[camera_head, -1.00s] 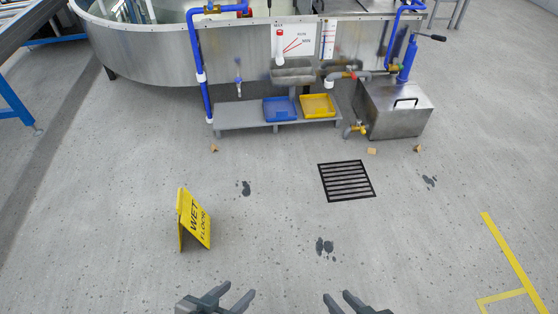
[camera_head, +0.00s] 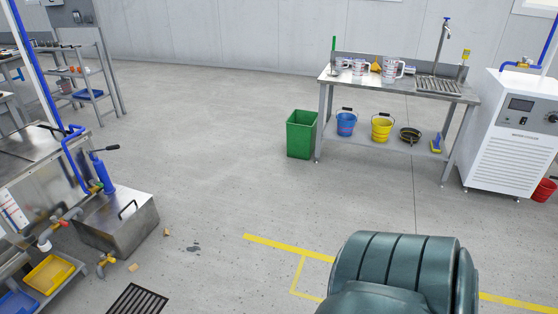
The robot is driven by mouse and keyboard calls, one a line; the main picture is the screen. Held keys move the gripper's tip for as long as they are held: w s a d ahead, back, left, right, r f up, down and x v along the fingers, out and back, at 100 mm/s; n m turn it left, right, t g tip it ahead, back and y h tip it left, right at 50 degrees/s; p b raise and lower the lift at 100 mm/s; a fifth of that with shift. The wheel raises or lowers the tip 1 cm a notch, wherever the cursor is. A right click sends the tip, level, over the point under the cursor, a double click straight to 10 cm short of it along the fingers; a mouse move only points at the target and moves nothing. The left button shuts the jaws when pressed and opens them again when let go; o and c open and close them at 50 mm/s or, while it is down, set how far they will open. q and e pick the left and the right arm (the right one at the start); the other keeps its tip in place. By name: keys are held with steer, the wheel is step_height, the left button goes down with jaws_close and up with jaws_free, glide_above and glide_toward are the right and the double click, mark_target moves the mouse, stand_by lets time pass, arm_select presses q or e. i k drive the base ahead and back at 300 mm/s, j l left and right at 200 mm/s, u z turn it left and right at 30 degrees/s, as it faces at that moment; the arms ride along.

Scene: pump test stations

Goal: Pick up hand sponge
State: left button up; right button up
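I cannot make out a hand sponge for certain. A small yellow-and-blue item (camera_head: 436,143) sits at the right end of the lower shelf of the steel sink table (camera_head: 335,84). A small yellow item (camera_head: 466,56) stands up by the back of the sink. Both are too small to identify. Neither of my grippers is in view.
A green bin (camera_head: 301,134) stands left of the table. A blue bucket (camera_head: 346,124), a yellow bucket (camera_head: 381,128) and clear jugs (camera_head: 392,69) are at the table. A white machine (camera_head: 512,134) stands right. Open floor (camera_head: 225,165) lies in the middle.

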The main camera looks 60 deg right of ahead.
mark_target(435, 146)
steer(key=l+z, duration=0.1)
steer(key=z, duration=0.7)
steer(key=l+z, duration=0.1)
steer(key=z, duration=0.25)
steer(key=i+z, duration=0.1)
steer(key=z, duration=0.3)
steer(key=i+l+z, duration=0.65)
steer(key=z, duration=0.25)
steer(key=i+z, duration=0.55)
steer(key=i, duration=0.85)
steer(key=i+j+z, duration=0.1)
steer(key=i, duration=0.8)
steer(key=j, duration=0.1)
